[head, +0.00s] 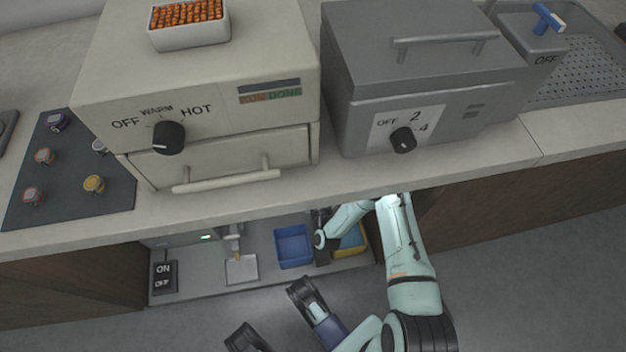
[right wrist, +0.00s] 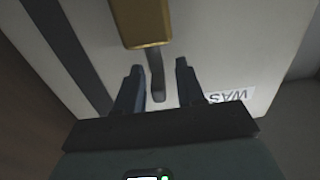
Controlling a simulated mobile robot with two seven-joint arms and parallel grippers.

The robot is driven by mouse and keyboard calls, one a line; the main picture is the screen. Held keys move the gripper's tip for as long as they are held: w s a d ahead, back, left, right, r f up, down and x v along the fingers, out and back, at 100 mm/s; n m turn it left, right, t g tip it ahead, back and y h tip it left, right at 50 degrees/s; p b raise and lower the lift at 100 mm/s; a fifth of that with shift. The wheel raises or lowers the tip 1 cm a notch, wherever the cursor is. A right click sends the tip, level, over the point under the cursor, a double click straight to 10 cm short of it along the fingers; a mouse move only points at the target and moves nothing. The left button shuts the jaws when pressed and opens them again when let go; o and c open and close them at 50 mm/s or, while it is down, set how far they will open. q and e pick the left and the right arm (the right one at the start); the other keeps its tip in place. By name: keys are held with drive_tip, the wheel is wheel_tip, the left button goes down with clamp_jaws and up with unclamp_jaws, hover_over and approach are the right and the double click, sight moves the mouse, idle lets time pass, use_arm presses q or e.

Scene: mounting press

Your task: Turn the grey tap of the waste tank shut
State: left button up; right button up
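The grey tap lever (right wrist: 157,82) hangs below a brass-coloured tap body (right wrist: 142,22) in the right wrist view. The pale waste tank (right wrist: 220,45) lies behind it, with a partly hidden label reading "WAS" (right wrist: 232,96) upside down. My right gripper (right wrist: 158,68) is open, with one finger on each side of the lever and gaps visible on both sides. In the head view my right arm reaches under the counter, and the tap cannot be made out there. My left gripper (head: 275,315) is open and empty, low in front of the counter.
A blue bin (head: 293,247), a yellow-rimmed bin (head: 352,243) and a small white tray (head: 241,269) stand on the low shelf. An ON/OFF switch (head: 163,277) is at its left. The counter (head: 230,213) overhangs my right arm. The floor in front is clear.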

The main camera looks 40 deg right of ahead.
drive_tip(key=shift+w+d, duration=0.1)
drive_tip(key=shift+w, duration=0.05)
clamp_jaws()
